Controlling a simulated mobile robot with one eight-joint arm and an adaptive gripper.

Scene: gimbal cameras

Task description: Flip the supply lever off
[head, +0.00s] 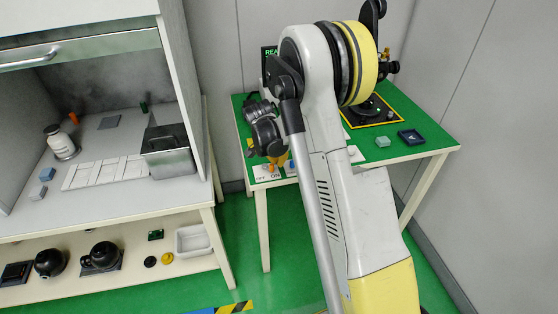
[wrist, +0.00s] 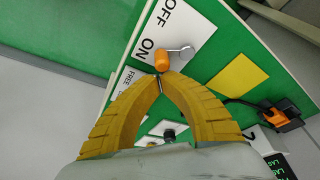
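The supply lever (wrist: 176,56) shows in the wrist view as an orange knob on a short grey metal arm. It sits on a white plate (wrist: 203,29) marked OFF and ON, and its knob is beside the word ON. My gripper (wrist: 161,76) has its yellow fingertips together just below the knob in the picture; whether they touch it I cannot tell. In the head view my gripper (head: 279,162) is low over the front left of the green table, above the OFF/ON plate (head: 262,176). The lever is hard to make out there.
The green table (head: 430,152) also holds a dark tray (head: 411,137) and a black device on a yellow-bordered mat. A yellow square (wrist: 239,80) and a black-and-orange connector (wrist: 284,115) lie near the lever plate. A fume hood bench (head: 110,218) stands at the left.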

